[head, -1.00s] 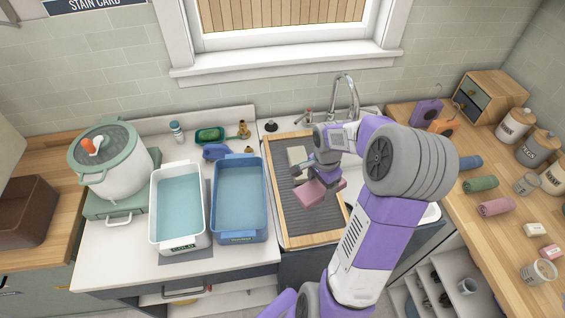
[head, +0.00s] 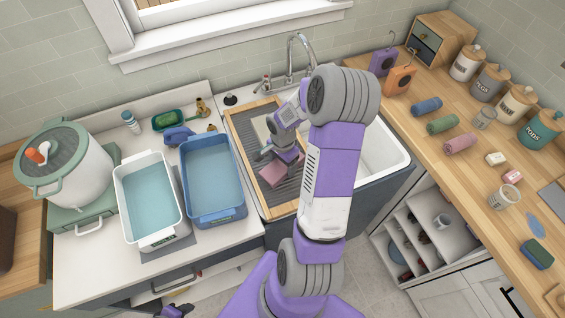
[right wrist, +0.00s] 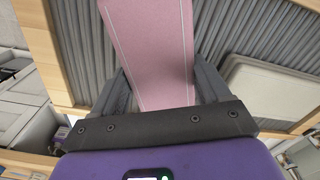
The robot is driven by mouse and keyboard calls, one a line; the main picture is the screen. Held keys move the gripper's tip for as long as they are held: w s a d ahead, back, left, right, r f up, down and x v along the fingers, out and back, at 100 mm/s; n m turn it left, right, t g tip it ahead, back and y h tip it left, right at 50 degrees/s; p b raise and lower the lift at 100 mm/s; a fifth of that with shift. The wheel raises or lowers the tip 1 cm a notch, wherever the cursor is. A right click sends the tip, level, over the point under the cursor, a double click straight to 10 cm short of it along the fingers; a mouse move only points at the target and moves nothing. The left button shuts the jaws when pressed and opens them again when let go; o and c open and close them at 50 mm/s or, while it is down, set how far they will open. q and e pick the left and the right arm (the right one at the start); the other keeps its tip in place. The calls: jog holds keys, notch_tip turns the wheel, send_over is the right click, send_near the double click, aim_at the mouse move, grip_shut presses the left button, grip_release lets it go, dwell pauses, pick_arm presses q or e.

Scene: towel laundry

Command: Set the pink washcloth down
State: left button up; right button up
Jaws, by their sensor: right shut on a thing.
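The pink washcloth (head: 272,175) is folded into a flat rectangle over the near part of the wood-framed, ribbed drying rack (head: 236,122). My right gripper (head: 277,157) is shut on it. In the right wrist view the washcloth (right wrist: 152,45) extends out from between the two fingers (right wrist: 163,88), with the grey ribs behind it. I cannot tell whether its underside touches the rack. A cream folded cloth (head: 261,128) lies on the rack beyond the gripper; it also shows in the right wrist view (right wrist: 270,88). My left gripper (head: 174,311) barely shows at the bottom edge.
A white tub (head: 152,240) and a blue tub (head: 217,215), both with water, stand left of the rack. The sink basin (head: 385,150) is to the right, partly behind my arm. Rolled cloths (head: 442,123) lie on the wooden counter. The rack's near left part looks bare.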

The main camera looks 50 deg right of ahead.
aim_at(282, 164)
jog(key=shift+f, duration=0.15)
jog(key=o, duration=1.1)
jog(key=shift+r, duration=0.3)
notch_tip(282, 164, up, 12)
jog(key=p, duration=0.1)
jog(key=shift+p, duration=0.35)
